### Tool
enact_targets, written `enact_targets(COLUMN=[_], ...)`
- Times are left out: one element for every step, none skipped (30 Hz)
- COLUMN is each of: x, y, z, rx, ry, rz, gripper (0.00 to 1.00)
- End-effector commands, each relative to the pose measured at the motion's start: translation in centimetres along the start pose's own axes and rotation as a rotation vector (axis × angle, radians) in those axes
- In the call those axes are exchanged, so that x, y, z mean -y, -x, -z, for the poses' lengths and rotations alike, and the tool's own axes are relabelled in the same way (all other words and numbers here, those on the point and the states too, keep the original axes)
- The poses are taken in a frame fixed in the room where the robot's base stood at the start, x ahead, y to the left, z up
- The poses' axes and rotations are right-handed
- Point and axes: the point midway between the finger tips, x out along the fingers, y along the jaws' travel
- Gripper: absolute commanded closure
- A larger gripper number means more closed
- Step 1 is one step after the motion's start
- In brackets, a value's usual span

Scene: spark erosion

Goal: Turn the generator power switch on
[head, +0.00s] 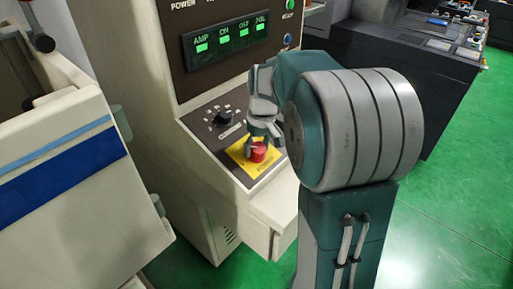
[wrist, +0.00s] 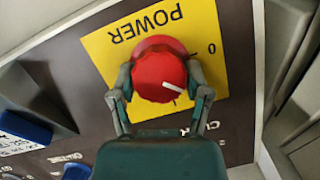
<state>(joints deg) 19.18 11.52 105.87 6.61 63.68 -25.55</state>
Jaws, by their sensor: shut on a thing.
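The generator power switch is a red round knob (head: 259,153) on a yellow plate (head: 238,152) on the sloping panel of a beige cabinet. In the wrist view the red knob (wrist: 158,66) carries a white mark pointing to the lower right. The yellow plate (wrist: 108,62) reads POWER, upside down, with a 0 right of the knob; any other position label is hidden. My gripper (head: 264,140) comes down onto the knob from above. In the wrist view my gripper (wrist: 160,82) is shut on the knob, one finger on each side.
A black dial (head: 224,117) sits on the same panel, left of my gripper. A display (head: 225,42) with green lights is above. A white and blue cabinet (head: 65,165) stands at the left. Green floor (head: 455,170) is open at the right.

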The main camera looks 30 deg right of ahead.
Motion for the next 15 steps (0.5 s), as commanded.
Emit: enact_targets(x=[-0.01, -0.02, -0.04, -0.06, -0.07, -0.05, -0.06, -0.07, -0.08, -0.11, -0.13, -0.12, -0.12, -0.13, -0.12], y=[-0.63, -0.63, -0.63, -0.63, -0.64, -0.64, -0.64, -0.64, -0.64, -0.64, -0.64, -0.64, -0.65, -0.65, -0.65], z=[-0.33, -0.33, -0.33, -0.34, -0.34, -0.34, -0.34, -0.35, -0.34, -0.35, -0.36, -0.35, -0.35, -0.35, -0.35], rx=[0.018, 0.017, 0.017, 0.017, 0.018, 0.018, 0.019, 0.019, 0.019, 0.019, 0.019, 0.018, 0.018, 0.019, 0.018], ry=[-0.043, -0.071, -0.107, -0.134, -0.161, -0.197, -0.224, -0.251, -0.288, -0.314, -0.341, -0.376, -0.401, -0.427, -0.459], rz=[0.020, 0.028, 0.040, 0.048, 0.057, 0.069, 0.077, 0.086, 0.098, 0.106, 0.114, 0.126, 0.133, 0.141, 0.152], gripper=[0.86, 0.86, 0.85, 0.85, 0.85, 0.85, 0.86, 0.85, 0.85, 0.85, 0.85, 0.85, 0.85, 0.85, 0.85])
